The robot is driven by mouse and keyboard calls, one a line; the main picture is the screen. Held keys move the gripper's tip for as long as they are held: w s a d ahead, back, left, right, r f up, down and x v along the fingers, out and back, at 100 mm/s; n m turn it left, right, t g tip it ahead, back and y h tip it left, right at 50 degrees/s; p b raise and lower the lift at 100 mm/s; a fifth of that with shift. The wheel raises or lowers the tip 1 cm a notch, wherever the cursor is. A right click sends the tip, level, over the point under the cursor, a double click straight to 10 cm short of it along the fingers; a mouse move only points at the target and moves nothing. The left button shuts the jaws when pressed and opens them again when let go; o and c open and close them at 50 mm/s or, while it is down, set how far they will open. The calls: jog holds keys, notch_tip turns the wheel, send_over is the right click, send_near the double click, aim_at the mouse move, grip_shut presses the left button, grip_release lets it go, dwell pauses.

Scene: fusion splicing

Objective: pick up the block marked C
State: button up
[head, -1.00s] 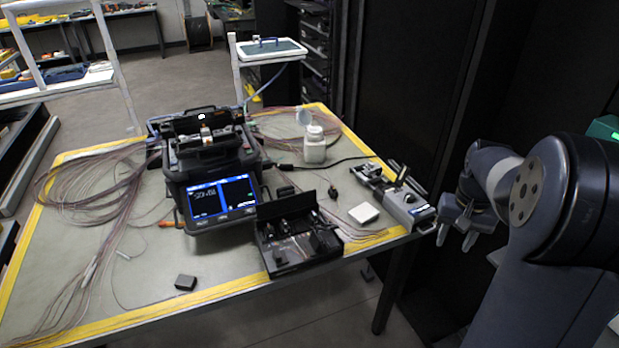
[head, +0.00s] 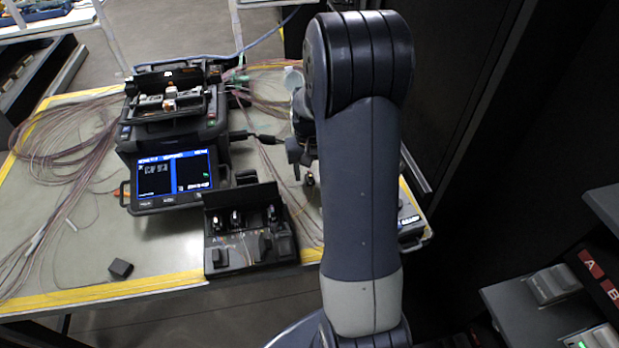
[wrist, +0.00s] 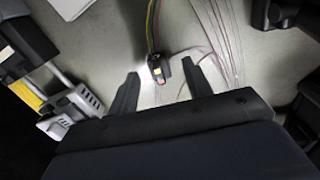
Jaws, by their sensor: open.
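No block with a readable C shows in any view. A small dark grey block (head: 120,268) lies near the table's front left edge, but I cannot read any mark on it. My gripper (wrist: 160,68) is open over the table, its two dark fingers apart with nothing held. A black cable end (wrist: 159,71) with a yellow-and-dark cable shows between the fingertips in the wrist view, below them. In the head view my arm hides most of the gripper and the table's right part.
The fusion splicer (head: 172,140) stands left of my arm, with a black tool tray (head: 250,228) in front. Loose fibres (head: 68,150) cover the table's left. A rack (head: 545,305) at lower right carries red labels A and B beside pale grey blocks (head: 552,285).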

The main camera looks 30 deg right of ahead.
jog(key=shift+f, duration=0.7)
jog(key=shift+c, duration=0.4)
grip_shut()
